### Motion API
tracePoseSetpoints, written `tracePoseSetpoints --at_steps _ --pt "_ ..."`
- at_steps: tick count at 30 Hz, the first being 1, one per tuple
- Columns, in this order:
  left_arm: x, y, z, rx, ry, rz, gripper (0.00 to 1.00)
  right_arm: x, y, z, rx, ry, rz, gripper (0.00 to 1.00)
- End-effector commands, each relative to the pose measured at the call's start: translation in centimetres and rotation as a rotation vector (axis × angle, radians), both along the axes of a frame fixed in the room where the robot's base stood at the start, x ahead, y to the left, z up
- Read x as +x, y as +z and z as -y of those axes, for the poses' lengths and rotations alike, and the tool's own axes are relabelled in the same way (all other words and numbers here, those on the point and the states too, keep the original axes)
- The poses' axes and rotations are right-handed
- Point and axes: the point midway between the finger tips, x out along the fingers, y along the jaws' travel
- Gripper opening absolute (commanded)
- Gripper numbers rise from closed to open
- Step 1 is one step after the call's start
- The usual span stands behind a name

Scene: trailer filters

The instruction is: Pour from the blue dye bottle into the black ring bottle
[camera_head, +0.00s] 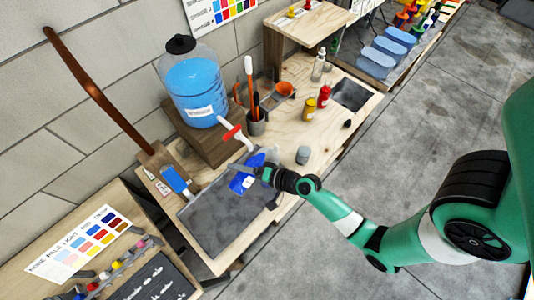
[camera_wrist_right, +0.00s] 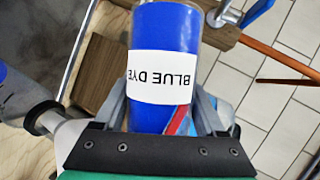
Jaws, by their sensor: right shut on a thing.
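The blue dye bottle (camera_head: 240,184) is blue with a white label. It is in my right gripper (camera_head: 264,174), over the dark mat (camera_head: 212,221). In the right wrist view the blue dye bottle (camera_wrist_right: 163,108) fills the space between the fingers of my right gripper (camera_wrist_right: 180,112), and its label reads BLUE DYE upside down. A small grey jar (camera_head: 303,155) stands on the bench just right of the gripper. My left gripper is not in view.
A large blue water jug (camera_head: 195,88) with a red-handled tap (camera_head: 232,133) stands on a wooden block behind the mat. A brush cup (camera_head: 256,122), a yellow bottle (camera_head: 309,109) and a red bottle (camera_head: 324,96) stand farther back. Bare bench lies around the grey jar.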

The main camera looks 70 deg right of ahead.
Motion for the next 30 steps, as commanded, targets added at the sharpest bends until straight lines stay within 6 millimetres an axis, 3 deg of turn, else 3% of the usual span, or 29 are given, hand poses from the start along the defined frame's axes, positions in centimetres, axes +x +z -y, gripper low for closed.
tracePoseSetpoints --at_steps 30 --pt "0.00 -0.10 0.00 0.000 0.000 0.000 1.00 0.21 0.75 -0.28 0.057 0.004 0.022 0.00"
